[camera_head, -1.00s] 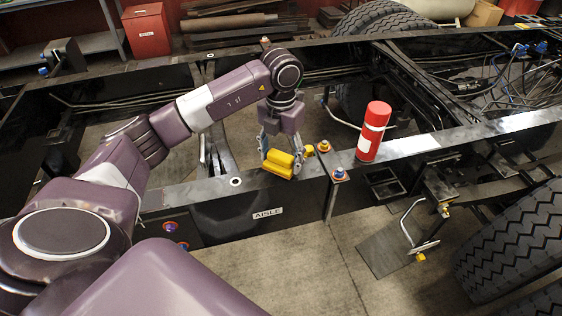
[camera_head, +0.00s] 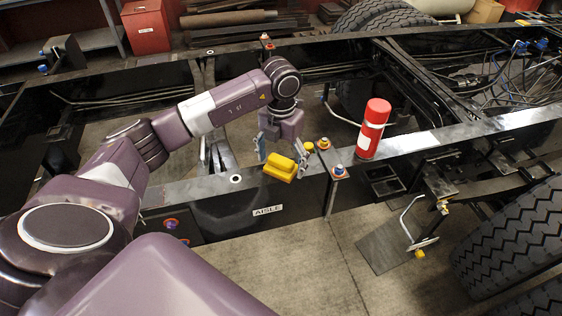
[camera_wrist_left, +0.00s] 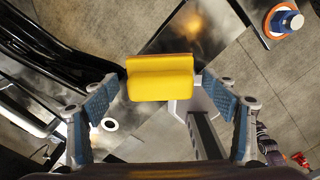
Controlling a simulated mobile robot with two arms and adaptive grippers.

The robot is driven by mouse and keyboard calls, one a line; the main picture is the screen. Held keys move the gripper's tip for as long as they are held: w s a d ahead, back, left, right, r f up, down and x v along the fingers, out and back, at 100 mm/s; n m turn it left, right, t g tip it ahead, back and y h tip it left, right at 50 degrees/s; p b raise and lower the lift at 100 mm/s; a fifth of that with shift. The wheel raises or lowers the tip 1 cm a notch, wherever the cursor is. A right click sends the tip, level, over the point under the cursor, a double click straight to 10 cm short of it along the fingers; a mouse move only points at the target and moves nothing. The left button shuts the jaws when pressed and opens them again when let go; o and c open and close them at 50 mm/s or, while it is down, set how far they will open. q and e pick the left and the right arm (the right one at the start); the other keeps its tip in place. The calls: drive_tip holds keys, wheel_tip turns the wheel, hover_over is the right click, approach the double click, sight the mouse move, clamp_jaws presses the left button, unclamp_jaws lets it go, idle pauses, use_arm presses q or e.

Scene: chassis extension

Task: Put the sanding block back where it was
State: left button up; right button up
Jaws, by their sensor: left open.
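The yellow sanding block (camera_head: 280,170) sits on the top of the dark chassis rail (camera_head: 215,187), above the AISLE label. My left gripper (camera_head: 280,158) is over the block, with its fingers spread on either side of it. In the left wrist view, the yellow block (camera_wrist_left: 160,80) lies ahead between the blue-padded fingers of the left gripper (camera_wrist_left: 160,100), with a gap on each side. The block's underside is hidden, so its exact contact with the rail cannot be seen. My right gripper is not in view.
A red can (camera_head: 373,130) with a white label stands on the rail to the right. Bolts with blue and orange parts (camera_head: 338,171) stand between it and the block. Large tires (camera_head: 515,235) are at right. Concrete floor is open in front of the rail.

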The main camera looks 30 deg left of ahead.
sight(281, 159)
use_arm(q)
drive_tip(key=shift+r, duration=0.2)
wheel_tip(281, 159, up, 10)
drive_tip(key=b, duration=0.2)
drive_tip(key=shift+r+b, duration=0.2)
drive_tip(key=shift+b, duration=0.2)
drive_tip(key=shift+r, duration=0.8)
drive_tip(key=shift+f, duration=0.1)
